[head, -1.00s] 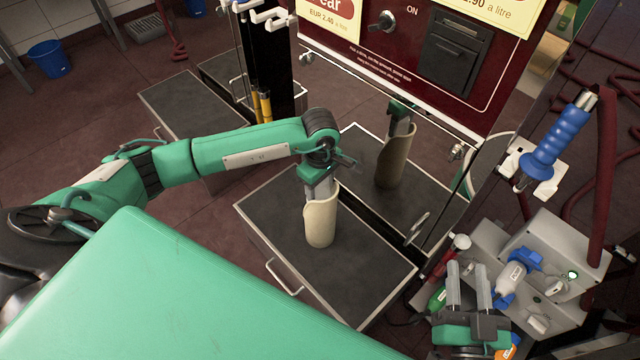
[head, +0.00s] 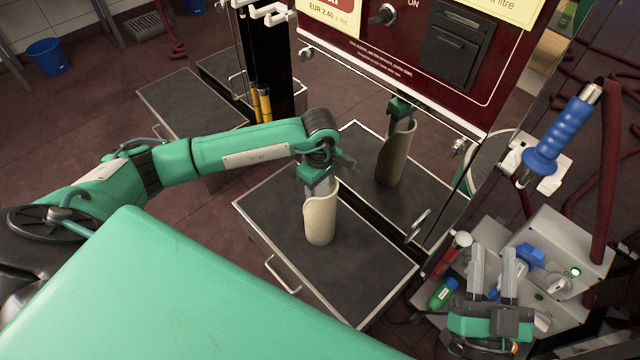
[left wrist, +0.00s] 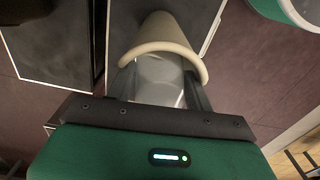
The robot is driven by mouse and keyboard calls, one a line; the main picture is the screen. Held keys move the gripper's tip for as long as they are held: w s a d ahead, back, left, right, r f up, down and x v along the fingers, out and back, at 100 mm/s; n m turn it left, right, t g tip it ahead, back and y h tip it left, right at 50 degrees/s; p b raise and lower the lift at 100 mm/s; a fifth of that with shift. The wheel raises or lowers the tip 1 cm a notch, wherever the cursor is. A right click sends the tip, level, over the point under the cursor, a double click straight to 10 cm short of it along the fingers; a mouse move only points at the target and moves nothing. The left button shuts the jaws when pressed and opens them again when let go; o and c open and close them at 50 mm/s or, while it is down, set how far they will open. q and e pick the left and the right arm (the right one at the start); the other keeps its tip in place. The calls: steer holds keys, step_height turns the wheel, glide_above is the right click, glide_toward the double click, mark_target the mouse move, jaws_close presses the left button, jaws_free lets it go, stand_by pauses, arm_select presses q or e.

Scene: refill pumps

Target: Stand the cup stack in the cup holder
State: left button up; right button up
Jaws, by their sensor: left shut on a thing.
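The cup holder (head: 321,222) is a beige tube with a slanted, scooped mouth. It stands upright on the dark counter top. It also shows in the left wrist view (left wrist: 165,35). My left gripper (head: 319,184) points down into its mouth. In the left wrist view its fingers (left wrist: 158,92) are shut on a pale grey, see-through thing, which looks like the cup stack (left wrist: 156,72). The stack's lower part is hidden inside the holder, so I cannot tell whether it touches the bottom. My right gripper (head: 494,272) is open at the lower right, in front of small blue and white parts.
A shiny panel behind the counter (head: 350,285) mirrors the holder. A blue-handled tool (head: 560,135) hangs at the right above a grey box (head: 570,255). A green bottle (head: 442,294) lies near my right gripper. The front of the counter is clear.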

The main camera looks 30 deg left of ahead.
arm_select(q)
steer(key=o, duration=1.3)
steer(key=shift+c, duration=0.2)
steer(key=shift+r, duration=0.2)
step_height(320, 180, up, 13)
steer(key=p, duration=0.2)
steer(key=shift+r+p, duration=0.2)
steer(key=shift+p, duration=0.1)
arm_select(e)
steer(key=s+a+f+g, duration=0.1)
steer(key=f+g, duration=0.2)
steer(key=f, duration=0.2)
steer(key=s+a+f+g, duration=0.2)
steer(key=f+g, duration=0.2)
steer(key=f, duration=0.2)
steer(key=shift+s, duration=0.3)
steer(key=shift+f, duration=0.1)
